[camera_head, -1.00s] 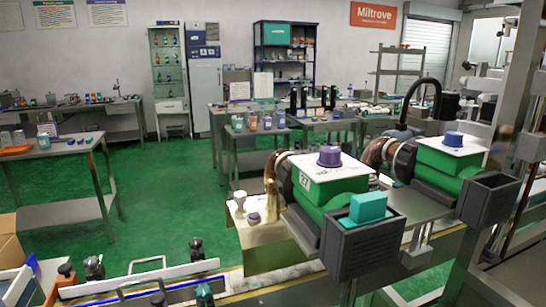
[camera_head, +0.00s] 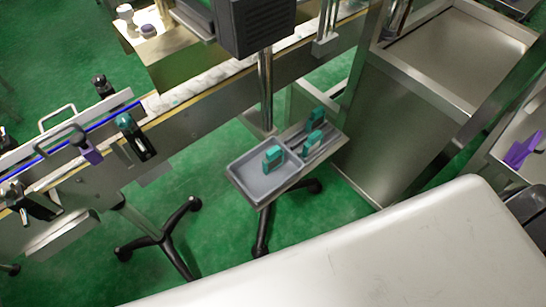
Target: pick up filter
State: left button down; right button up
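I cannot tell for certain which thing is the filter. Small teal blocks stand in a grey two-part tray on a wheeled stand, below the conveyor. One teal block (camera_head: 272,159) stands in the left compartment of the tray (camera_head: 240,172). Teal pieces (camera_head: 313,142) stand close together in the right compartment, which has ridges. Neither of my grippers is in view.
The conveyor (camera_head: 192,120) crosses behind the tray. A metal cabinet (camera_head: 400,150) stands right of the tray. A purple item (camera_head: 522,150) lies at the right edge. A large white surface fills the bottom; I cannot tell whether it is mine. Green floor shows left of the stand.

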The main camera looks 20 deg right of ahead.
aim_at(315, 141)
jog(key=z, duration=1.3)
